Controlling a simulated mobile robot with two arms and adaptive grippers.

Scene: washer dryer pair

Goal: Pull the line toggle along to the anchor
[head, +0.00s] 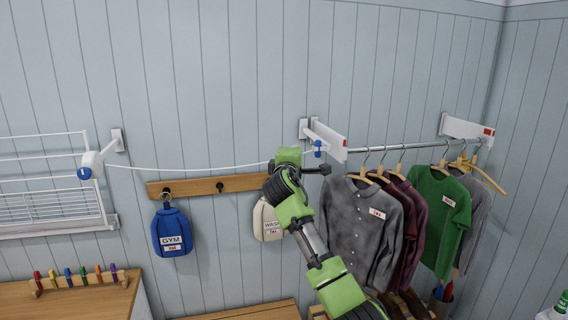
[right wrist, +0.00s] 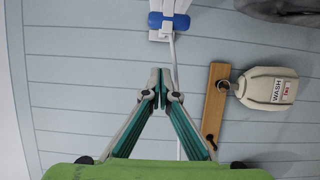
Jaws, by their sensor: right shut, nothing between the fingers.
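The white line (head: 190,167) runs from a wall reel with a blue-capped end (head: 92,165) to the right. The blue toggle (head: 318,148) is at its right end, against the white anchor bracket (head: 312,128) on the wall. In the right wrist view the toggle (right wrist: 168,20) lies crosswise on the white anchor (right wrist: 160,36), the line hanging from it. Whether it is fully seated cannot be told. My right gripper (right wrist: 160,74) is shut and empty, apart from the toggle; its fingertips overlap the line's edge in view. My left gripper is not in view.
A wooden peg rail (head: 205,186) holds a blue GYM bag (head: 171,232) and a cream WASH bag (head: 266,222) below the line. Shirts (head: 362,225) hang from a rail (head: 400,147) right of the anchor. A white drying rack (head: 45,205) is at left.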

